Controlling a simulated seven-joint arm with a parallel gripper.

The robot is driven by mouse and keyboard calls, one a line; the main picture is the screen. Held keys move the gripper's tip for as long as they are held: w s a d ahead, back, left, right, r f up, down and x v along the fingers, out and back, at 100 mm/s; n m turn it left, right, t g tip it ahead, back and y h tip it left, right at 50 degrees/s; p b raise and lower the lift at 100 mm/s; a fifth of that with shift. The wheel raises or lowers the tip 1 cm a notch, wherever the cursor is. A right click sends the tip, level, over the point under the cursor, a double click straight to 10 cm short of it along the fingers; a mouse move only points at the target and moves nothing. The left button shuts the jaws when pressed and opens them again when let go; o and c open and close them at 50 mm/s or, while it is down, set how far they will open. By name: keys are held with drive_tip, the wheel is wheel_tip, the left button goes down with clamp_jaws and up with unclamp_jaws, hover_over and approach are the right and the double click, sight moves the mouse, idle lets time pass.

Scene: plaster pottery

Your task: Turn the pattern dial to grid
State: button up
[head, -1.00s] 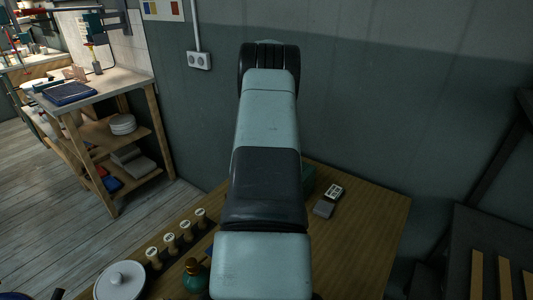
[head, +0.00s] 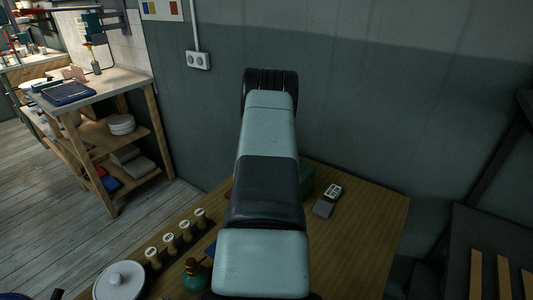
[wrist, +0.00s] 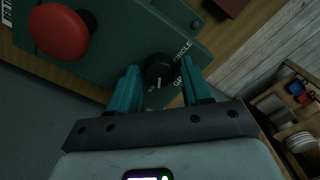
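The pattern dial is a round black knob (wrist: 158,68) on a dark green panel (wrist: 105,65) in the wrist view. Its white pointer mark faces down the picture, toward my gripper's base. The label CIRCLE (wrist: 183,50) stands to the right of the knob. A label starting with GR (wrist: 177,82) lies below it, partly hidden by my right finger. My gripper (wrist: 160,67) is open, its two teal fingers on either side of the knob, with what looks like small gaps. In the head view my arm hides the gripper and dial; a bit of the green box (head: 307,182) shows.
A large red button (wrist: 58,32) sits on the same panel. A small grey device (head: 328,200) lies right.

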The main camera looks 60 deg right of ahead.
drive_tip(key=c, duration=0.8)
drive_tip(key=shift+o, duration=0.2)
drive_tip(key=shift+n, duration=0.4)
drive_tip(key=n, duration=0.4)
drive_tip(key=shift+n, duration=0.4)
drive_tip(key=n, duration=0.5)
drive_tip(key=shift+n, duration=0.4)
drive_tip(key=o, duration=1)
drive_tip(key=shift+o, duration=0.2)
